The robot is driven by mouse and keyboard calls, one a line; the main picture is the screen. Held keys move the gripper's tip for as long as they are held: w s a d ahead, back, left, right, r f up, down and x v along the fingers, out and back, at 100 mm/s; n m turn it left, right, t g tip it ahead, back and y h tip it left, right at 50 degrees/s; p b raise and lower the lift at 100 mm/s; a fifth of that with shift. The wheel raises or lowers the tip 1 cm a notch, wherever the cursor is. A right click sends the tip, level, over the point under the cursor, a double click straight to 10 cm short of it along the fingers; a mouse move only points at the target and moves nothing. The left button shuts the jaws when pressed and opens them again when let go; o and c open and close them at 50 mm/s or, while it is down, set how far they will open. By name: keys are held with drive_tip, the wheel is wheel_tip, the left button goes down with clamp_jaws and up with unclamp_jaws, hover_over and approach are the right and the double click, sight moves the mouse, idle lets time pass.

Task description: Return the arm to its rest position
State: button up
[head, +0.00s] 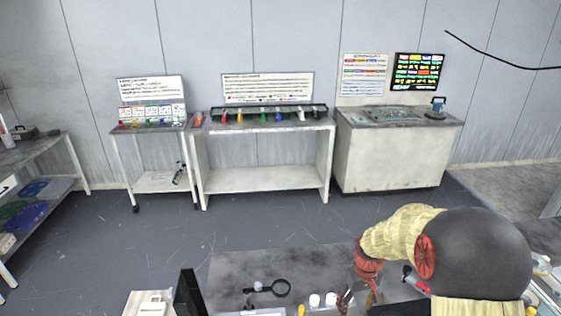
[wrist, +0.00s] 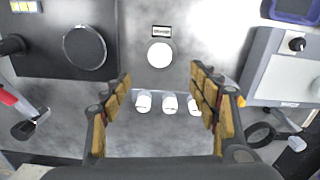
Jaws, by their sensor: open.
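My gripper (wrist: 160,92) is open, with its two tan-padded fingers spread apart and nothing between the pads. It is above a grey worktop (wrist: 140,145), seen from above in the wrist view. Three small white cylinders (wrist: 169,103) stand in a row beyond the fingertips, the right one close to the right finger in the picture. My arm (head: 400,235), with a yellowish cover and a dark rounded link, reaches over the right part of the worktop (head: 235,262) in the head view. The gripper's fingertips are hard to make out there.
A round white disc (wrist: 160,55) lies behind the cylinders, and a dark plate carries a black disc (wrist: 85,47). A grey box (wrist: 270,65), a magnifier (head: 270,288) and a red-handled tool (wrist: 18,103) are near. Open floor (head: 200,230) separates the worktop from benches (head: 265,180) along the wall.

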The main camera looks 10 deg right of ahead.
drive_tip(key=s+a+r+t, duration=0.2)
drive_tip(key=s+a+r, duration=0.3)
drive_tip(key=s+r, duration=0.5)
drive_tip(key=s+a+r+m+t, duration=0.1)
drive_tip(key=s+a+r+t, duration=0.2)
drive_tip(key=s+r, duration=0.8)
wheel_tip(320, 180, up, 7)
drive_tip(key=shift+s+a+f+t, duration=0.2)
drive_tip(key=shift+a+t, duration=0.1)
drive_tip(key=shift+a, duration=0.85)
